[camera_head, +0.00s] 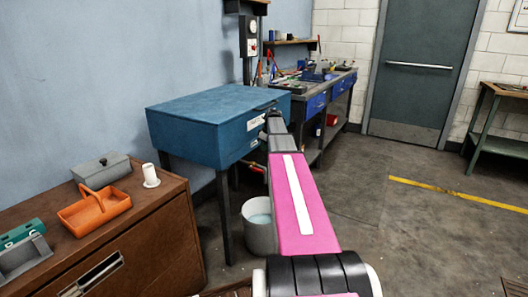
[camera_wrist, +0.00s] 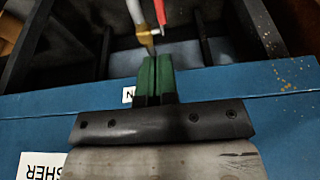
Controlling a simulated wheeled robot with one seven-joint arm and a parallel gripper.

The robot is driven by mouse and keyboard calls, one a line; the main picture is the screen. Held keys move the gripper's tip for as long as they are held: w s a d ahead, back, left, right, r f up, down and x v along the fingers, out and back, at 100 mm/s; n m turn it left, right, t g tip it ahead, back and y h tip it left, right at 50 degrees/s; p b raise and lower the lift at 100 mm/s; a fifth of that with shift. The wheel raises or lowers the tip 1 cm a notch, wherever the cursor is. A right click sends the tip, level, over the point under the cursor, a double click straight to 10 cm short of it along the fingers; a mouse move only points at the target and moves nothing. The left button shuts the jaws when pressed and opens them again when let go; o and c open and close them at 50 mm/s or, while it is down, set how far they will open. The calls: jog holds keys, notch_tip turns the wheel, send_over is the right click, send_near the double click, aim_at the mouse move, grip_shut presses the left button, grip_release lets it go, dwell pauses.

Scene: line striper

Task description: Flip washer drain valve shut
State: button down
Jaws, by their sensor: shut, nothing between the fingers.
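The washer (camera_head: 215,118) is a blue box on dark legs against the wall. Its front panel also shows upside down in the wrist view (camera_wrist: 285,100). Below it hangs the drain valve, a brass body (camera_wrist: 141,28) with a red lever (camera_wrist: 160,11) beside it; the lever looks roughly in line with the pipe. The valve also shows small under the washer in the head view (camera_head: 257,169). My gripper (camera_wrist: 154,62) has green fingertips, closed together and empty. They are in front of the washer's panel, pointing toward the valve; whether they touch it I cannot tell.
A pale bucket (camera_head: 259,232) stands on the floor below the valve. A brown cabinet (camera_head: 150,235) at the left carries an orange tray (camera_head: 95,212), a grey box and a white spool. A workbench (camera_head: 340,88) stands behind the washer.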

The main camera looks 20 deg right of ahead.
send_near(261, 170)
jog(key=w+f, duration=0.1)
jog(key=a+f, duration=0.1)
jog(key=f, duration=0.1)
jog(key=w+f, duration=0.1)
jog(key=f, duration=0.1)
jog(key=shift+w+a, duration=0.3)
jog(key=shift+a, duration=0.1)
jog(key=shift+f, duration=0.75)
